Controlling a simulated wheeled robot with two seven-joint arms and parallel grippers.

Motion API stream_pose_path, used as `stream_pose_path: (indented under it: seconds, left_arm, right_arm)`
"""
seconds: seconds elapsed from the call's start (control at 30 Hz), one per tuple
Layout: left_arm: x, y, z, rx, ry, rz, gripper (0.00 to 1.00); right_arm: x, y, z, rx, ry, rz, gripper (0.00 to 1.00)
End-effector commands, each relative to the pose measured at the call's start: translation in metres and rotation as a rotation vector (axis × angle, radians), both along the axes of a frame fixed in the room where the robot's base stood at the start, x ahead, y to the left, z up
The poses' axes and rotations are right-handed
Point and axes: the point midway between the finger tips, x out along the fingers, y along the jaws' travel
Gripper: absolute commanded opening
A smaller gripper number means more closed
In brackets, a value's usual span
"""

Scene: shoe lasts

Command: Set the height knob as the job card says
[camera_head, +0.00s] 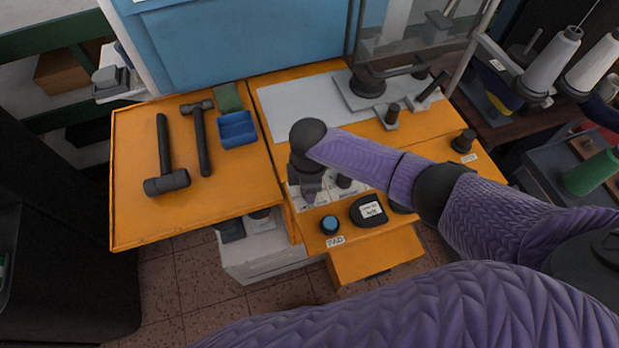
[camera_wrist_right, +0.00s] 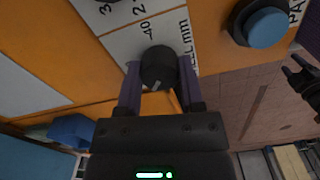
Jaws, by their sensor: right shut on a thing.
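My right gripper (camera_head: 309,190) points down at the front panel of the orange bench. In the right wrist view its two fingers (camera_wrist_right: 160,88) are shut on the sides of a black round knob (camera_wrist_right: 158,66). A pale line on the knob faces the gripper side. The knob stands on a white scale plate (camera_wrist_right: 128,42) with "40" and "mm" readable and other figures cut off. A black holder with a small white card (camera_head: 370,210) lies on the panel; its print is too small to read. A dark pronged shape at the right wrist view's right edge may be my left gripper.
A blue button (camera_head: 330,225) sits by the "PAD" label. A second dark knob (camera_head: 344,181) stands nearby. Two hammers (camera_head: 204,140) and a blue tray (camera_head: 238,129) lie on the left bench top. A clamp stand (camera_head: 367,84) is behind. My right arm covers part of the panel.

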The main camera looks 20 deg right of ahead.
Motion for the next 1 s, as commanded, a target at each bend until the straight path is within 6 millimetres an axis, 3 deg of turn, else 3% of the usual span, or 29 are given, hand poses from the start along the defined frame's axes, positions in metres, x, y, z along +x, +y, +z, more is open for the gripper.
stream_pose_path:
  seconds: [0.4, 1.0]
  left_arm:
    - [0.004, -0.001, 0.030, -0.002, -0.012, -0.005, 0.59]
    - [0.006, 0.005, 0.047, 0.007, -0.017, -0.009, 0.59]
  right_arm:
    - [0.000, 0.001, 0.003, 0.001, 0.002, -0.392, 0.00]
    - [0.000, 0.000, 0.001, 0.000, 0.001, -0.783, 0.00]
